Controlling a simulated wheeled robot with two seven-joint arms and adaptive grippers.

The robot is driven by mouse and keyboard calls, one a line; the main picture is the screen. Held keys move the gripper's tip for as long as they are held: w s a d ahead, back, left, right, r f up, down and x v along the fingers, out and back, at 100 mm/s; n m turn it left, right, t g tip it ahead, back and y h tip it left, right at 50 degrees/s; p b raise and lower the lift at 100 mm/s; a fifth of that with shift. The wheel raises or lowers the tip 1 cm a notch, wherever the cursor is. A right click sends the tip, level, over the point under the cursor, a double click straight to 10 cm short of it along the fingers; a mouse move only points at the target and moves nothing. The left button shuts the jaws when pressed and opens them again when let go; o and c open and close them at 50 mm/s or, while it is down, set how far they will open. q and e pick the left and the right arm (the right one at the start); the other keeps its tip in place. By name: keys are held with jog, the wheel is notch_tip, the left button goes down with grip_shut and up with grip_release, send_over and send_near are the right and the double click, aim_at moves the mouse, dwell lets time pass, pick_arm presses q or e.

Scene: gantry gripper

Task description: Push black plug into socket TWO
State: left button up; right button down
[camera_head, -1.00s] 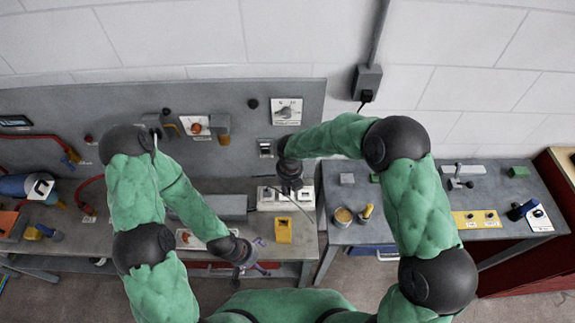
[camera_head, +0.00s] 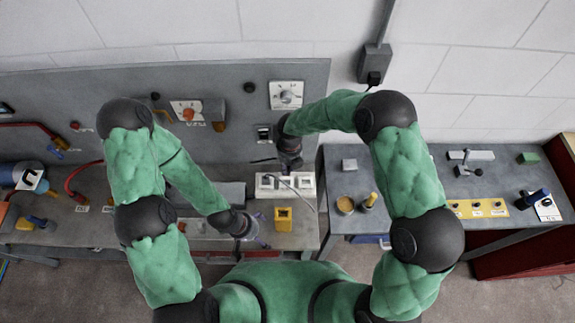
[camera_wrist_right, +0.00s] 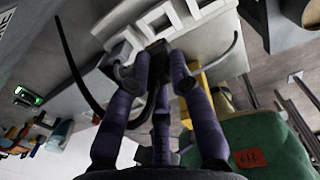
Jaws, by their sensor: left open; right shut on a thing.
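The white socket strip (camera_head: 280,193) lies on the left bench, in front of the grey upright panel. My right gripper (camera_head: 291,168) is over the strip's back side and partly hides it. In the right wrist view its dark purple fingers (camera_wrist_right: 157,62) are shut on the black plug (camera_wrist_right: 157,46), close beside the strip (camera_wrist_right: 125,48) with its square sockets. I cannot tell whether the plug touches the strip. The socket numbers are not readable. My left gripper (camera_head: 256,240) is open and empty, low over the bench's front edge, left of the yellow block.
A yellow block (camera_head: 284,218) stands just in front of the strip. A dark cable (camera_wrist_right: 76,68) curves beside the fingers in the wrist view. The panel (camera_head: 225,145) carries a dial plate (camera_head: 286,95). The right bench (camera_head: 420,190) holds tins and small parts.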

aim_at(288, 174)
pick_arm(q)
jog(key=shift+f+b, duration=1.7)
jog(key=shift+f, duration=0.15)
pick_arm(e)
jog(key=shift+w+f, duration=0.1)
jog(key=shift+f, duration=2.5)
pick_arm(q)
jog(key=shift+f, duration=0.1)
pick_arm(e)
jog(key=shift+f, duration=0.2)
pick_arm(q)
jog(key=shift+r, duration=0.2)
jog(key=shift+f+b, duration=0.9)
jog(key=shift+f, duration=0.1)
pick_arm(e)
jog(key=shift+f, duration=1.4)
jog(key=c, duration=1)
grip_release()
jog(key=shift+c, duration=0.2)
